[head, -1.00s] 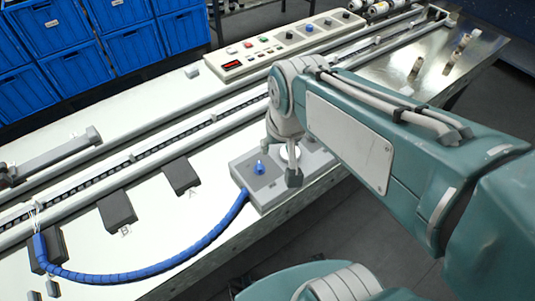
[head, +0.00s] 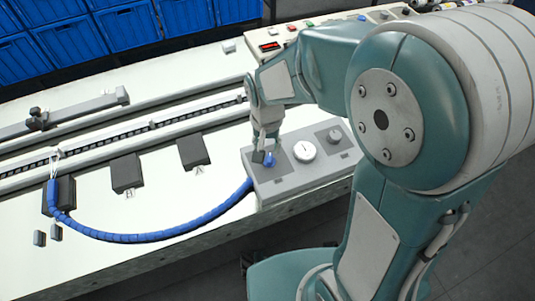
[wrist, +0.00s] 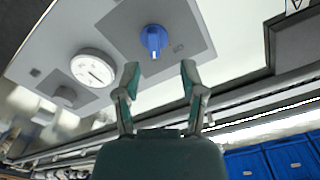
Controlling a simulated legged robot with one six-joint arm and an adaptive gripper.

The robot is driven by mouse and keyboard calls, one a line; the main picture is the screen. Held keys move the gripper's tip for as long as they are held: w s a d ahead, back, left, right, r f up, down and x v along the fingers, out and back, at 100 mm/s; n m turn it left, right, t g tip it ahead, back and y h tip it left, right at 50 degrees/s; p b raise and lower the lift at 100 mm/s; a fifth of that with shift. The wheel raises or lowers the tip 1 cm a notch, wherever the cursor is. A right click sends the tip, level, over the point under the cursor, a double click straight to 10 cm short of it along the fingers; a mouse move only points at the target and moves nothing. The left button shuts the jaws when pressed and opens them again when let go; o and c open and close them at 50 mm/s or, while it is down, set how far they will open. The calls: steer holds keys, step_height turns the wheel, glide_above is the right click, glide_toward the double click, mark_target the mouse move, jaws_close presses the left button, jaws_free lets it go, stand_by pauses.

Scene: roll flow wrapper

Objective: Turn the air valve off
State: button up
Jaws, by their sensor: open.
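The air valve is a blue knob (head: 269,160) on a dark square plate on the grey box (head: 290,187). The same knob (wrist: 154,40) shows in the wrist view, its grip bar roughly upright in the picture. My gripper (head: 264,157) is right at the knob in the head view and hides part of it. In the wrist view my gripper (wrist: 159,70) is open and empty, its two fingertips on either side of the knob's line and just short of it. I see no contact with the knob.
A round white gauge (head: 304,151) and a grey knob (head: 335,135) sit beside the valve on the box. A blue hose (head: 140,237) runs left to a dark block (head: 60,195). Dark pads (head: 193,151) lie on the white table; a control panel (head: 268,46) stands behind.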

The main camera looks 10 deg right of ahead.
mark_target(270, 157)
steer(key=f, duration=0.2)
steer(key=d+f, duration=0.1)
steer(key=f, duration=0.1)
steer(key=shift+d+f, duration=0.1)
steer(key=shift+f, duration=0.45)
steer(key=shift+a, duration=0.35)
steer(key=shift+c, duration=0.3)
steer(key=c, duration=0.6)
steer(key=shift+d, duration=0.15)
jaws_close()
